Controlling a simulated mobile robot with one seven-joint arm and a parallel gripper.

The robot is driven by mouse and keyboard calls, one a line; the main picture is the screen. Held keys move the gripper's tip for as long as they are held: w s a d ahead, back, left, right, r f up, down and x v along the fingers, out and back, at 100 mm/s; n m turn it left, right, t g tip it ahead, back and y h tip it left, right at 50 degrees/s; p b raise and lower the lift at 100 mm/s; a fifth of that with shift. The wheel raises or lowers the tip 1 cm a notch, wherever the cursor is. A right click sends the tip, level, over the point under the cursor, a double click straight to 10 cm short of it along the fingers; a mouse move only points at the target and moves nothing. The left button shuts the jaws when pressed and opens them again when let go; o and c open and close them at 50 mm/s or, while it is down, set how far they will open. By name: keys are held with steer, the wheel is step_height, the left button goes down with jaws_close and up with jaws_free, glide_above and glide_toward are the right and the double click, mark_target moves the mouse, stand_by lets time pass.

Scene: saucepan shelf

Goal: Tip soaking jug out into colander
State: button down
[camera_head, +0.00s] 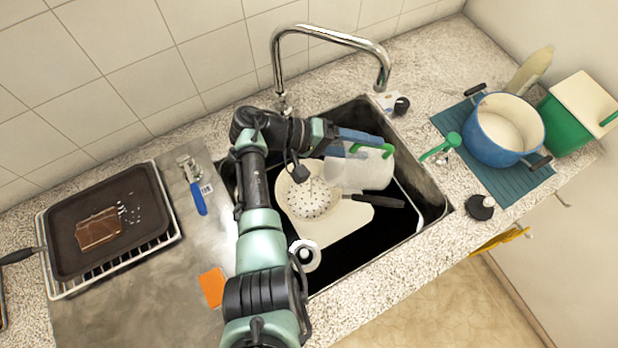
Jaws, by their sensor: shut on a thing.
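The jug (368,170) is pale and see-through with a green handle (372,149). It is tilted well over above the sink, with its open end to the left, beside and partly over the colander. My gripper (350,146) is shut on the jug at its handle side; the fingertips are partly hidden. The white colander (322,205) with dark holes sits in the sink below and left of the jug. Small pale bits show in or above the colander, but I cannot tell whether they are falling.
A white board (335,228) and a dark-handled utensil (378,200) lie in the sink (425,232) by the colander. The tap (335,35) arches behind. A blue pot (505,130) stands right; a dark tray (110,215) lies left.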

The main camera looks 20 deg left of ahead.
steer(key=shift+s+a+r+b, duration=0.1)
steer(key=shift+a+r+b, duration=0.1)
steer(key=shift+a+b, duration=0.2)
steer(key=shift+a+r+h, duration=0.1)
steer(key=shift+a+h, duration=0.2)
steer(key=shift+s+a+b, duration=0.15)
steer(key=shift+a+b, duration=0.15)
steer(key=shift+b, duration=0.2)
steer(key=shift+s+a+r+t+h, duration=0.1)
steer(key=shift+a+r+t+h, duration=0.05)
steer(key=shift+a+t+h, duration=0.2)
steer(key=shift+s+a+r+h+b, duration=0.1)
steer(key=shift+s+a+h+b, duration=0.15)
steer(key=shift+a+b, duration=0.4)
steer(key=shift+s+a+r+t+h+b, duration=0.2)
steer(key=shift+a+h+b, duration=0.4)
steer(key=shift+b, duration=0.45)
steer(key=shift+s+a+r+t+h+b, duration=0.2)
steer(key=shift+a+h+b, duration=0.4)
steer(key=shift+b, duration=0.5)
steer(key=shift+s+a+r+t+h+b, duration=0.2)
steer(key=shift+a+h+b, duration=0.4)
steer(key=shift+b, duration=0.45)
steer(key=shift+s+a, duration=0.1)
steer(key=shift+a, duration=0.15)
steer(key=shift+s+a+r+h+b, duration=0.3)
steer(key=shift+a+r+h+b, duration=0.3)
steer(key=shift+a+h+b, duration=0.2)
